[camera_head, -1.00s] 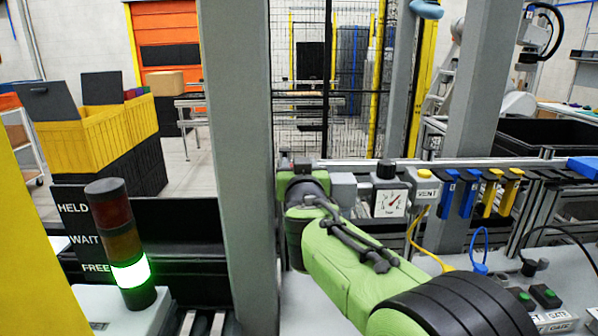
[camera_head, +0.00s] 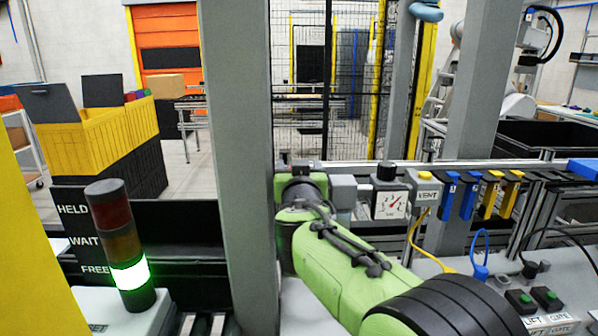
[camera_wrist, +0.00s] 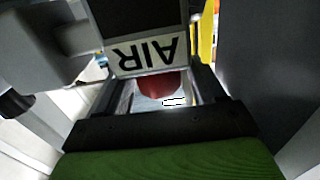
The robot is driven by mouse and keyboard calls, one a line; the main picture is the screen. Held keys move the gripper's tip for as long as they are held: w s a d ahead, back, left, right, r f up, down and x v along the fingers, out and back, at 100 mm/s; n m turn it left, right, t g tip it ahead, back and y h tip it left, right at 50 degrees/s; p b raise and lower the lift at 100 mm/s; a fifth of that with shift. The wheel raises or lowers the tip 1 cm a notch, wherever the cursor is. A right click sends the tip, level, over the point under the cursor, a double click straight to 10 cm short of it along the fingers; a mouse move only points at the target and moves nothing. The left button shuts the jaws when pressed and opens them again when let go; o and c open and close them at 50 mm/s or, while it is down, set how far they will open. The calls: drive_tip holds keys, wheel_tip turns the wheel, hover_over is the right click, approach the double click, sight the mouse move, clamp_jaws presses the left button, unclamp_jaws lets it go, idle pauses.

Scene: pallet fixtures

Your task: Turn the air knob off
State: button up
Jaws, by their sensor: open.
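In the wrist view a grey block with a white AIR label (camera_wrist: 143,57), upside down, fills the upper middle. A red rounded part (camera_wrist: 160,84), seemingly the air knob, shows just below the label. My gripper (camera_wrist: 157,92) is open, with one finger on each side of the red part. I cannot tell whether the fingers touch it. In the head view my green arm hides the gripper and the knob. A grey fitting (camera_head: 343,191) shows right of my wrist, beside a pressure gauge (camera_head: 391,205) with a red needle.
Blue and yellow tags (camera_head: 468,195) hang further right. A grey post (camera_head: 240,150) stands close left of my wrist. A stack light (camera_head: 125,245) glows green at FREE.

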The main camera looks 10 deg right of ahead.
drive_tip(key=s+a+b, duration=0.2)
drive_tip(key=s+a, duration=0.1)
drive_tip(key=s, duration=1.2)
drive_tip(key=shift+s, duration=0.2)
drive_tip(key=shift+w+f, duration=0.1)
